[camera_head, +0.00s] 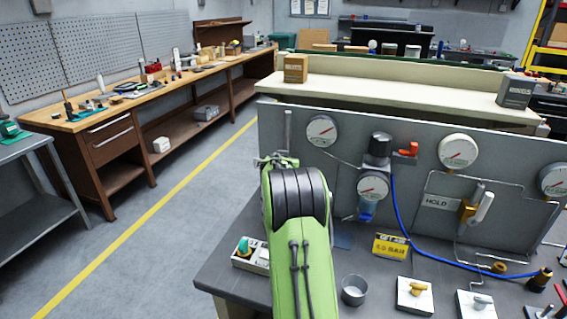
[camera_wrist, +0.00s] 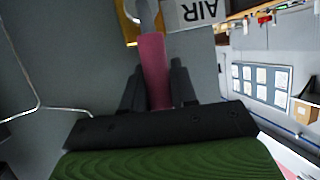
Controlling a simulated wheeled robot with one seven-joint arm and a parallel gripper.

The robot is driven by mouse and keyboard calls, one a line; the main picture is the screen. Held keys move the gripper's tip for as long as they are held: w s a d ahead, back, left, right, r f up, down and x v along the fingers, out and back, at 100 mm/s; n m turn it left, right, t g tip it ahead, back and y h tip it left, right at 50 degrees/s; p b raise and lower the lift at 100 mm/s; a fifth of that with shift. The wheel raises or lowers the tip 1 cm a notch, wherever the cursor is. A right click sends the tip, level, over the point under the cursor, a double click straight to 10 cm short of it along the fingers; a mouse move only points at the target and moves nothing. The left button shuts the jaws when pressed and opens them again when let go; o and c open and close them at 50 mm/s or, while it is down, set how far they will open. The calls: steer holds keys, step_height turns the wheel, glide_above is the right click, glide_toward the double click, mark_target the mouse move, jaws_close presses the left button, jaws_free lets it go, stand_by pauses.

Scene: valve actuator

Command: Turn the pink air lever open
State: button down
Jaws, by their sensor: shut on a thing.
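The pink air lever (camera_wrist: 154,68) shows in the wrist view, pointing from the valve at the top down between the fingers of my gripper (camera_wrist: 157,88). My gripper is shut on the lever, one dark finger on each side. A white AIR label (camera_wrist: 196,13) is beside the valve's yellow body (camera_wrist: 128,24). In the head view my green arm (camera_head: 300,240) reaches to the grey panel's left end and hides the lever and my gripper.
The upright grey panel (camera_head: 345,190) carries several gauges, a red-handled valve (camera_head: 408,149) and a HOLD plate (camera_head: 438,202). A blue hose (camera_head: 412,245) runs down to the bench. A metal cup (camera_head: 353,290) stands right of my arm. The floor at left is clear.

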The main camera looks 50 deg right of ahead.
steer(key=shift+f, duration=0.15)
steer(key=c, duration=1)
jaws_free()
steer(key=b+v, duration=0.1)
steer(key=v, duration=1.4)
steer(key=shift+s+a+r, duration=0.25)
